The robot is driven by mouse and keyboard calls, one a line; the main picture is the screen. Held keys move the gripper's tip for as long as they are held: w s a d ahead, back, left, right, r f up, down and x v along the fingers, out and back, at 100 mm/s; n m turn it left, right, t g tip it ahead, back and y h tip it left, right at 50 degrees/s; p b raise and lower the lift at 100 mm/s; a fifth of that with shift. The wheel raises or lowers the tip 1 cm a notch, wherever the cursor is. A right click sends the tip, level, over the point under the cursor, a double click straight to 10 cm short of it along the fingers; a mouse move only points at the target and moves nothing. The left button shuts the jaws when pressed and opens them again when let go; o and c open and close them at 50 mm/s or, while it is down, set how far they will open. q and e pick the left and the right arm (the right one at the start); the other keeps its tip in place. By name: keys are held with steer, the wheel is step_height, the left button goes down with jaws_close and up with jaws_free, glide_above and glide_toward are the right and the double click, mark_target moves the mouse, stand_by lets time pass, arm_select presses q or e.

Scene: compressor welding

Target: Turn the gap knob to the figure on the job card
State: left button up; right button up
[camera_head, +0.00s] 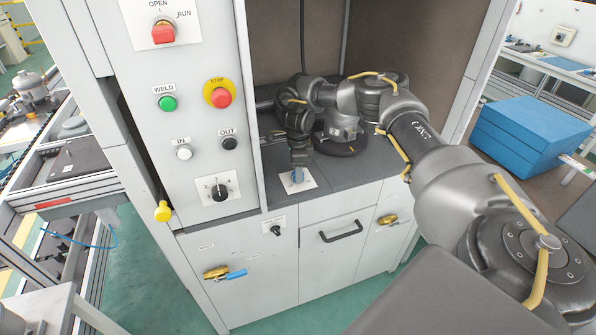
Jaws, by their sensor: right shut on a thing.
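A small blue knob (297,175) sits on a white plate (283,187) on the grey ledge inside the cabinet bay. My right arm reaches in from the right, and my right gripper (298,169) points down, shut on the blue knob. The gripper hides part of the knob, and any marks on its plate are too small to read. My left gripper is not in view. I cannot make out a job card or its figure.
The cabinet's front panel holds a black selector (219,192), a green weld button (167,103), a red stop button (221,97) and a red switch (163,33). Another black knob (277,230) sits below the ledge. The bay's side wall (251,100) stands left of the gripper. Blue boxes (530,130) are at right.

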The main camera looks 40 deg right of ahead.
steer(key=shift+n, duration=1.1)
steer(key=o, duration=1)
step_height(320, 180, up, 5)
steer(key=shift+w+f+b, duration=0.15)
steer(key=shift+f+b, duration=0.05)
steer(key=shift+b, duration=0.6)
step_height(320, 180, up, 6)
steer(key=shift+r, duration=0.1)
steer(key=shift+a, duration=0.1)
